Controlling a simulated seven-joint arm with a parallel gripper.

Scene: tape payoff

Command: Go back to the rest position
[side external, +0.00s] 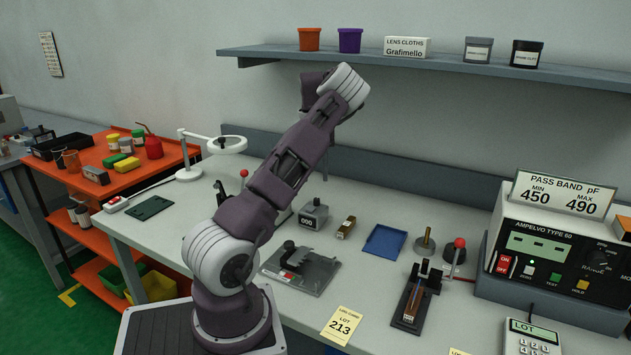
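My arm rises from its base at the front left of the bench (376,212) and leans up and to the right. Its bend is high, just under the wall shelf (400,60).
Near the arm are a grey fixture (318,275), a counter block (313,214), a blue tray (385,241) and a lever fixture (417,297). A meter (548,255) stands right. A ring lamp (226,145) and orange cart (118,175) are left.

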